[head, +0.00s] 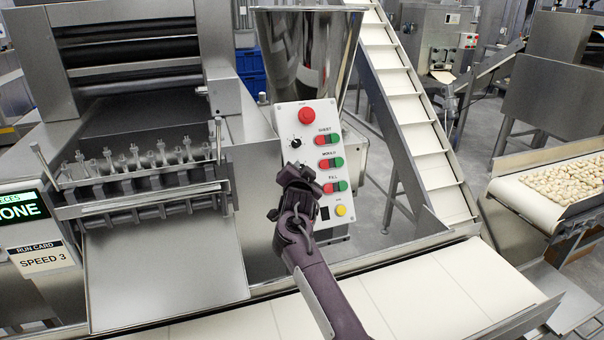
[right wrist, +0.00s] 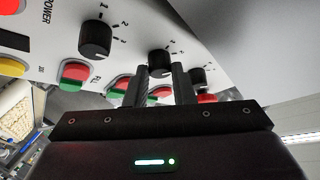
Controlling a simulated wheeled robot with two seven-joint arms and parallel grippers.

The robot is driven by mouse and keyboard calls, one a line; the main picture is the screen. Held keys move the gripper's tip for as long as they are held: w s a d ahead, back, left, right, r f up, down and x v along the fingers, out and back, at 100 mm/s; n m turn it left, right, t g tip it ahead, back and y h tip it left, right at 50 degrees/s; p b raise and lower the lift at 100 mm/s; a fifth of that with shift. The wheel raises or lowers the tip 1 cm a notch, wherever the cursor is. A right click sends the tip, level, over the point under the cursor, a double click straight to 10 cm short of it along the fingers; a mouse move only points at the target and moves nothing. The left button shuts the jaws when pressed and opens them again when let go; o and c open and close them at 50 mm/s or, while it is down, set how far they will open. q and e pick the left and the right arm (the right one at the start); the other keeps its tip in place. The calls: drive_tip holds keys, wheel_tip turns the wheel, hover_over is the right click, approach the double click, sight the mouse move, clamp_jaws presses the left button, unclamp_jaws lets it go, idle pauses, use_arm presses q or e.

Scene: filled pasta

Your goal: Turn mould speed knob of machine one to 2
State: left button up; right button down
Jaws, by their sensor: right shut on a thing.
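The control panel (head: 318,122) of the machine carries a red stop button, black speed knobs and red-green button pairs labelled for sheet, mould and fill. The top knob (head: 296,142) is clear; my right gripper (head: 298,176) covers the knobs below it in the head view. In the right wrist view my fingers are closed on the middle knob (right wrist: 160,62), which sits in the mould row. A knob stands on either side of it, the left one (right wrist: 95,38) with readable marks 1, 2, 3. The gripped knob's pointer setting cannot be told. My left gripper is out of view.
A steel hopper (head: 308,50) stands behind the panel. A white conveyor (head: 430,290) runs in front, and an inclined conveyor (head: 415,115) rises behind at the right.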

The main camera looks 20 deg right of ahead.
drive_tip(key=shift+m+g+h, duration=0.3)
drive_tip(key=shift+m, duration=0.4)
drive_tip(key=c, duration=1.2)
unclamp_jaws()
drive_tip(key=shift+c, duration=0.2)
